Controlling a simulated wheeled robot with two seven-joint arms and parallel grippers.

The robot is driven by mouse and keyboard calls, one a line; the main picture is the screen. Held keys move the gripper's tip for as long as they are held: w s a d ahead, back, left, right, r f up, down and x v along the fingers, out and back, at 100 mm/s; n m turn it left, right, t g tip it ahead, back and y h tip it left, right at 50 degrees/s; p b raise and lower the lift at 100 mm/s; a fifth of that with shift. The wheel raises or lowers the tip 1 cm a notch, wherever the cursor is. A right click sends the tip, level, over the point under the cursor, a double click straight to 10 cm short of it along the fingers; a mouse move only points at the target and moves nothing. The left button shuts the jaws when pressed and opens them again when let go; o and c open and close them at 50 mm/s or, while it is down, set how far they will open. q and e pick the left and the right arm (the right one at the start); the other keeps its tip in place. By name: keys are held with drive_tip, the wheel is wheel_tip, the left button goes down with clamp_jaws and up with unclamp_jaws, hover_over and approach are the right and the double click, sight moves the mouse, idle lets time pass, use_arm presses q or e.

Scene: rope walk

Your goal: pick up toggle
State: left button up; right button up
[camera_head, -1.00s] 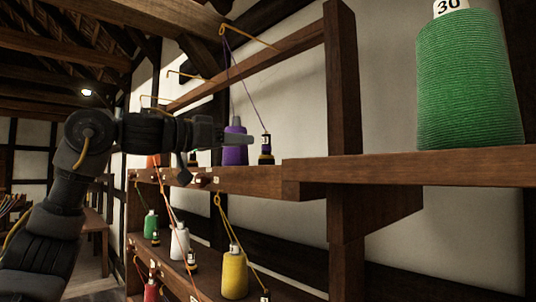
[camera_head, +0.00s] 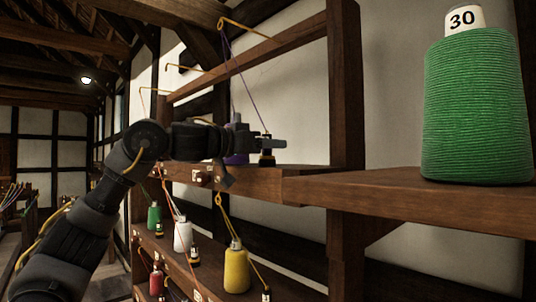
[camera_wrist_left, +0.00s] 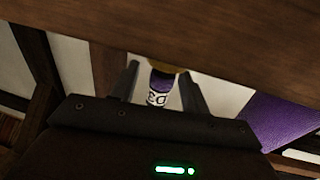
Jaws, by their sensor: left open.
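The toggle (camera_head: 267,158) is a small dark upright piece with a gold band on the upper shelf, with a purple thread running up from it. In the left wrist view the toggle (camera_wrist_left: 159,90) shows a purple band, a white number label and a brass-coloured end. It lies between the fingers of my open left gripper (camera_head: 274,143), with no clear contact visible. In the head view the gripper partly covers the toggle's upper part. My right gripper is not in view.
A purple thread cone (camera_head: 236,147) stands close beside the gripper, partly hidden by it. A large green cone (camera_head: 477,105) stands on the shelf at right. Lower shelves hold a yellow cone (camera_head: 236,270), a white cone (camera_head: 183,236) and others. A wooden beam (camera_wrist_left: 200,40) crosses the wrist view.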

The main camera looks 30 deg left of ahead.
use_arm(q)
drive_tip(key=shift+s+a, duration=0.1)
drive_tip(key=shift+s, duration=0.05)
drive_tip(key=c, duration=0.3)
clamp_jaws()
drive_tip(key=shift+r, duration=0.5)
wheel_tip(320, 180, up, 3)
drive_tip(key=shift+f, duration=0.2)
drive_tip(key=s+a+r+b, duration=0.2)
drive_tip(key=s+a+r, duration=0.4)
drive_tip(key=s+r, duration=0.3)
drive_tip(key=s, duration=0.3)
drive_tip(key=shift+a+r, duration=0.2)
